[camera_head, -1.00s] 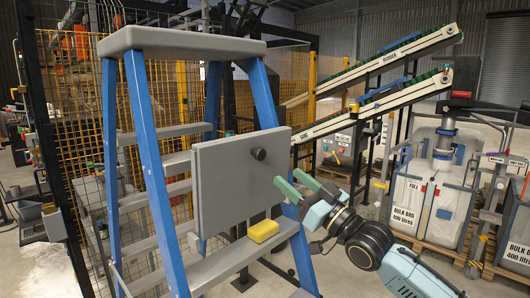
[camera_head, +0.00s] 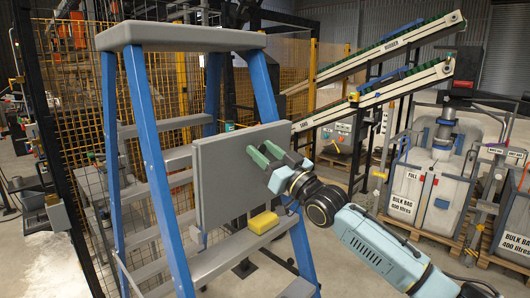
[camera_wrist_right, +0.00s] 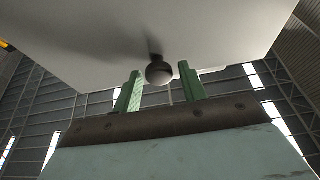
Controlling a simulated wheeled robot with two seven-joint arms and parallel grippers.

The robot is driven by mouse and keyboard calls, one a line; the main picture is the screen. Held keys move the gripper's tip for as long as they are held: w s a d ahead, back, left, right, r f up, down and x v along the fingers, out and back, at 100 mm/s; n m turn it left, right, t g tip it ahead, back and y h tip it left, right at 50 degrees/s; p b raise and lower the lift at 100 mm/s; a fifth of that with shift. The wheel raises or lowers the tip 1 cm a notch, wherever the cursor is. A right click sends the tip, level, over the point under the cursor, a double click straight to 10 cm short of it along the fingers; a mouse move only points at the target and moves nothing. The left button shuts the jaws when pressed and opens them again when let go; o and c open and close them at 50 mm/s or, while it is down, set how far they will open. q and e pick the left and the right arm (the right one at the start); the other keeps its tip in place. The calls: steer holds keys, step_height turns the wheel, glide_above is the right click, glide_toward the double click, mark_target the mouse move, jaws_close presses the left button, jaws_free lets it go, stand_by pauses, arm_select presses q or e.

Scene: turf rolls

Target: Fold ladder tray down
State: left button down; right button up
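The ladder tray (camera_head: 220,185) is a grey square panel standing upright on the blue stepladder (camera_head: 150,150). My right gripper (camera_head: 262,154) is at the tray's upper right face, where the dark round knob was seen earlier; the gripper hides the knob in the head view. In the right wrist view the knob (camera_wrist_right: 159,72) sticks out from the tray (camera_wrist_right: 90,45) between the two green fingertips (camera_wrist_right: 158,88). The fingers are apart, with a gap on both sides of the knob. My left gripper is not in view.
A yellow block (camera_head: 263,222) lies on a ladder step just below the tray. The ladder's grey top cap (camera_head: 180,37) is above. A yellow mesh fence stands behind. Conveyors (camera_head: 380,92) and bulk bags (camera_head: 430,190) are at the right.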

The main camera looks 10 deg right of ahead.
jaws_close()
steer(key=shift+f, duration=0.1)
